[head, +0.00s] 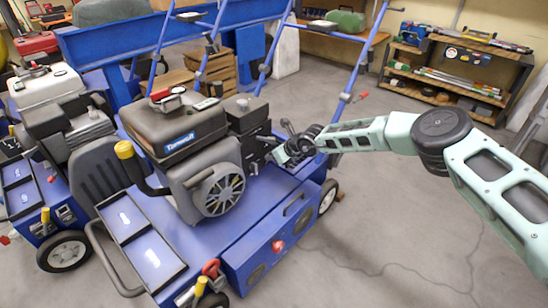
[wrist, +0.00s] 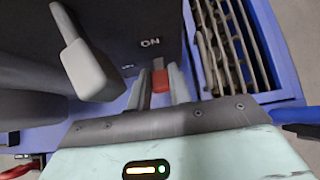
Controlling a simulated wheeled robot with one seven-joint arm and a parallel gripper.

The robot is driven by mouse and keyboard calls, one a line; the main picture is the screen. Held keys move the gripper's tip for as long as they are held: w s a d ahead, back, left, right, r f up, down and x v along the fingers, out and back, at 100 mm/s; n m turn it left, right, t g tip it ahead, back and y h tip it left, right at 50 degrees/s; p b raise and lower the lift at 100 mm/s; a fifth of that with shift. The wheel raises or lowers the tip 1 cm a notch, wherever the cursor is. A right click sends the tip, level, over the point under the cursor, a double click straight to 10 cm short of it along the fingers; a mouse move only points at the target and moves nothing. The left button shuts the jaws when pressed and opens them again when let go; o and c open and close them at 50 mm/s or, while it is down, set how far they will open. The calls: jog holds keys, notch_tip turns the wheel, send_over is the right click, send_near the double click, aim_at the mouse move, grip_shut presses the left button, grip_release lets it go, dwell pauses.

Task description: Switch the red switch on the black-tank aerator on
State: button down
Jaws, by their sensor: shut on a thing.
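The black-tank aerator (head: 175,118) stands in the middle of the head view, with a blue deck and a grey engine with a round fan cover. My gripper (head: 280,155) reaches in from the right to the far right side of its engine. In the wrist view, a small red switch (wrist: 160,80) sits between the two fingers of my gripper, which are shut on it. The "ON" lettering (wrist: 150,42) is on the dark panel just above the switch. The head view hides the switch, and its exact tilt is hard to tell.
A grey lever (wrist: 90,70) sticks out left of my fingers in the wrist view. A white-tank aerator (head: 45,88) stands close on the left. A tool shelf (head: 455,75) is at the back right. The floor right of the black-tank aerator is clear.

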jog(key=shift+f, duration=0.2)
jog(key=c, duration=1.3)
grip_release()
jog(key=shift+d, duration=0.1)
jog(key=shift+c, duration=0.2)
jog(key=shift+o, duration=0.3)
jog(key=shift+r, duration=0.2)
jog(key=shift+s+r, duration=0.1)
jog(key=shift+r, duration=0.15)
jog(key=p+v, duration=0.3)
jog(key=v, duration=1.3)
jog(key=shift+s+d, duration=0.25)
jog(key=shift+d, duration=0.15)
jog(key=shift+r, duration=0.1)
